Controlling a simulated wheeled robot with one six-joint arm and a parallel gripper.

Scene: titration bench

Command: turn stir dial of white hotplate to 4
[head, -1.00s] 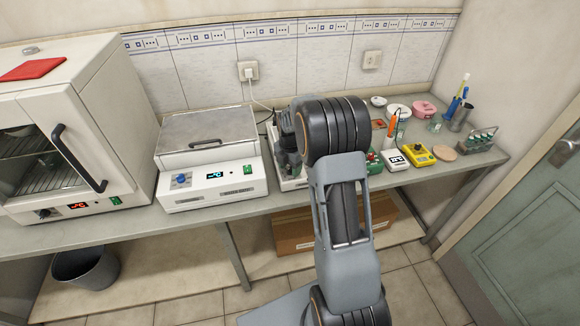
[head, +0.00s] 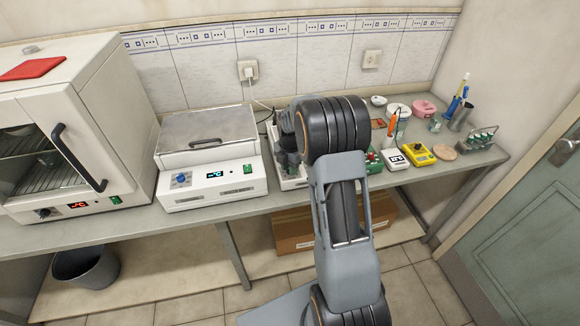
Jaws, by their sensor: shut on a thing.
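The white hotplate (head: 293,184) stands on the bench right of the lidded bath, mostly hidden behind my arm. Only its left side and a strip of its front show. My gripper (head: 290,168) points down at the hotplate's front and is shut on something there. It is at the place of the stir dial, but the dial, its marks and the fingertips are too small or covered to make out. The dial's setting cannot be read.
A white bath (head: 206,188) with a grey lid and blue knob stands close on the left, beside a white oven (head: 70,130). A green-topped device (head: 374,160), a white balance (head: 396,160) and a yellow meter (head: 419,154) stand close on the right.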

